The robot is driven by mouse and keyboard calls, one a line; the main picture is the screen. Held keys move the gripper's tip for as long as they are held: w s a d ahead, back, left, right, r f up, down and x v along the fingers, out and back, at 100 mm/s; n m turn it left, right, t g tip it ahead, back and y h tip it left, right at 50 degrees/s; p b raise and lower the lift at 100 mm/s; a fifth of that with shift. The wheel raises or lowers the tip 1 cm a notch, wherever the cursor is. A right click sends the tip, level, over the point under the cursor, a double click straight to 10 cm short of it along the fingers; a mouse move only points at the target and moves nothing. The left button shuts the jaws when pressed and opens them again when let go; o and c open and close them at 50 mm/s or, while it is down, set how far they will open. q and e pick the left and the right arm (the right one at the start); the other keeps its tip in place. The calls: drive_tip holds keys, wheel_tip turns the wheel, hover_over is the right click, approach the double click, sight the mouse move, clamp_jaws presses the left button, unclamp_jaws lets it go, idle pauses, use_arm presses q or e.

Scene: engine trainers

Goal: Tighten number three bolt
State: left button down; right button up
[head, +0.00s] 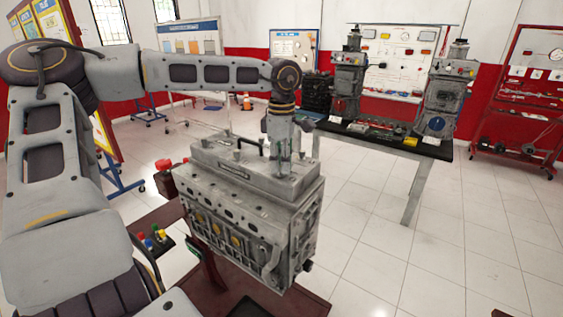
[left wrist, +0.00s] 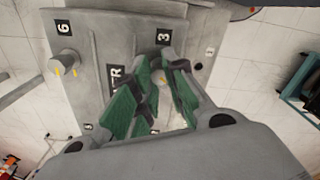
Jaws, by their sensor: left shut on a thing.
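The grey engine block (head: 250,235) stands on a dark red stand in front of me, with a flat grey cover (head: 225,165) on top. The left wrist view shows the cover from above, with labels 3, 6 and R. A bolt with yellow marks (left wrist: 65,62) stands near the 6. My left gripper (head: 287,168) points down at the far right part of the cover. In the left wrist view its green-padded fingers (left wrist: 161,76) are shut on the number three bolt, below the label 3. The fingers mostly hide this bolt. My right gripper is not in view.
A dark red stand (head: 160,217) holds the engine, with small coloured-top items (head: 153,239) beside it. A table (head: 430,147) with two upright machines stands behind to the right. A red tool rack (head: 520,110) is at the far right. The white floor between is clear.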

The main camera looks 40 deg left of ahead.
use_arm(q)
drive_tip(key=m, duration=0.6)
drive_tip(key=shift+p, duration=0.35)
drive_tip(key=m, duration=0.4)
drive_tip(key=shift+m, duration=0.3)
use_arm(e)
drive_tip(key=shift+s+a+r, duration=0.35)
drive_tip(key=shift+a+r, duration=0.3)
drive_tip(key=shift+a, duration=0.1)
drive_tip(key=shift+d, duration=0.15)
use_arm(q)
drive_tip(key=c, duration=1.4)
unclamp_jaws()
drive_tip(key=shift+r, duration=0.1)
